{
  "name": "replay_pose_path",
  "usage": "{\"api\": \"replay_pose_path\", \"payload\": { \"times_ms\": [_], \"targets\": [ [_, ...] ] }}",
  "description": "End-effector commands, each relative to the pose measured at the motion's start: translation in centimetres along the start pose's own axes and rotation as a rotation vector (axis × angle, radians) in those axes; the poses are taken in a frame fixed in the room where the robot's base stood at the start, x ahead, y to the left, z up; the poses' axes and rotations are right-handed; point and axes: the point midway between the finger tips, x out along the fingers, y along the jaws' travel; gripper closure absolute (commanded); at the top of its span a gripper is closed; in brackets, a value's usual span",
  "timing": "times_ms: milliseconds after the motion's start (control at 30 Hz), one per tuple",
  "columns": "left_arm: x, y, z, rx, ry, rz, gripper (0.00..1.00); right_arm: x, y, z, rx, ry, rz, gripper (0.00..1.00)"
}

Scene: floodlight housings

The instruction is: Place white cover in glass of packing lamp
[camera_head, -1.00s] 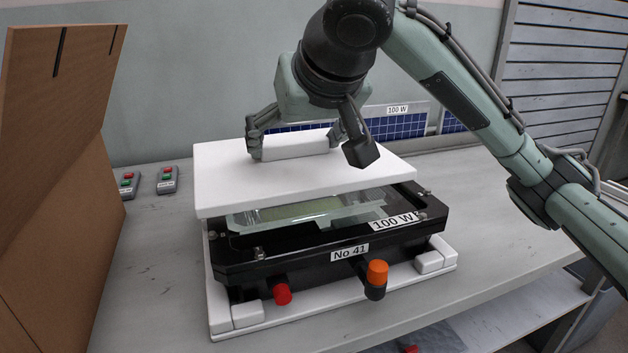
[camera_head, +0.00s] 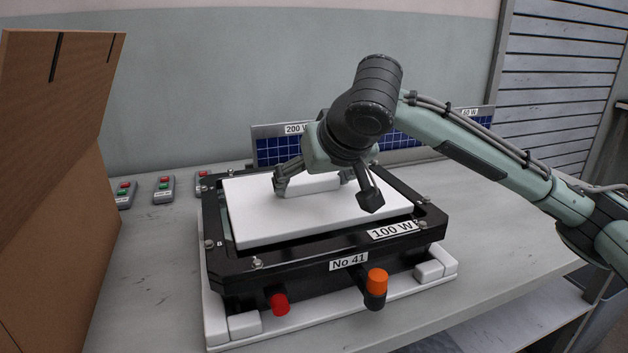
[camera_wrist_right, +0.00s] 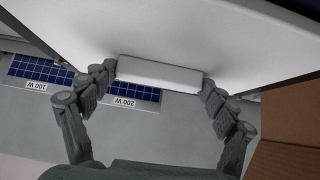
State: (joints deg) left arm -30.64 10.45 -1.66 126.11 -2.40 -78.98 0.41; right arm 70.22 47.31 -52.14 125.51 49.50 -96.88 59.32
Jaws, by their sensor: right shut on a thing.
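The white cover (camera_head: 290,222) is a flat slab with a raised handle block (camera_head: 311,184) on top. It lies level over the glass area inside the black lamp housing (camera_head: 300,262), labelled "No 41" and "100 W". The glass is mostly hidden beneath it; whether the cover touches it I cannot tell. My right gripper (camera_head: 325,190) is shut on the handle block, with one finger at each end. In the right wrist view, the fingers press on both ends of the handle block (camera_wrist_right: 158,76), below the cover (camera_wrist_right: 180,35). My left gripper is out of view.
The housing sits on a white foam tray (camera_head: 330,318) on the grey table (camera_head: 510,240). An open cardboard box (camera_head: 55,190) stands at left. Several small button boxes (camera_head: 164,188) lie behind it. Blue solar panels (camera_head: 270,148) stand at the back wall.

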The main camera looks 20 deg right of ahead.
Motion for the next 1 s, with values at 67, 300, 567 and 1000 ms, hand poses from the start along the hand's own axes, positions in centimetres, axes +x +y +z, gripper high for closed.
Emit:
{"api": "replay_pose_path", "payload": {
  "times_ms": [67,300,567,1000],
  "targets": [
    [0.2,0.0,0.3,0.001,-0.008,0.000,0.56,0.1,0.0,0.1,0.000,-0.001,0.000,0.39],
    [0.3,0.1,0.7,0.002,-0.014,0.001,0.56,0.2,0.0,0.2,0.000,0.000,0.000,0.00],
    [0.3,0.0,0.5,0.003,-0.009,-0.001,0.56,0.2,0.0,0.2,0.000,0.000,0.000,0.00],
    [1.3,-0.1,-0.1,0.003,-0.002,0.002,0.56,-6.5,0.0,-0.2,-0.001,0.005,-0.001,0.00]
  ]
}}
